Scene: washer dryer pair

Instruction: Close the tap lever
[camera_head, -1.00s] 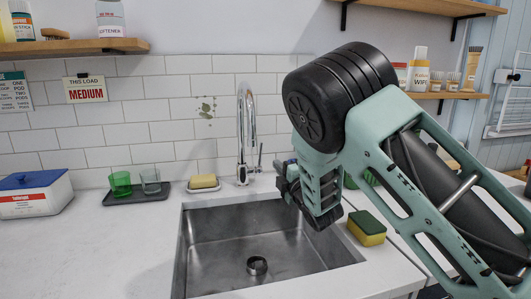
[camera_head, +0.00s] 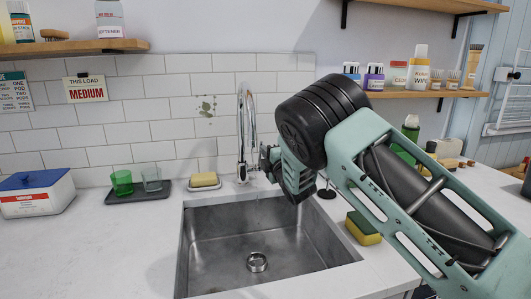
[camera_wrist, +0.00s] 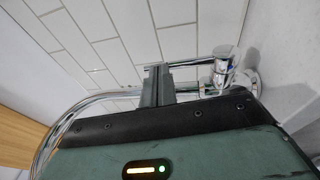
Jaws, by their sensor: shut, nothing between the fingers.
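The chrome tap (camera_head: 242,140) stands behind the sink with its tall curved spout. It also shows in the wrist view (camera_wrist: 224,72), its spout curving to the left. The tap lever (camera_wrist: 190,62) appears as a thin rod running left from the tap body to the fingertips; in the head view it is mostly hidden by my gripper. My gripper (camera_head: 266,157) is shut and empty, just right of the tap. In the wrist view my gripper (camera_wrist: 157,82) has its fingertips at the lever's end; I cannot tell whether they touch it.
The steel sink (camera_head: 215,250) lies below my gripper. Another sponge (camera_head: 362,228) lies at the sink's right edge. The left counter is mostly clear.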

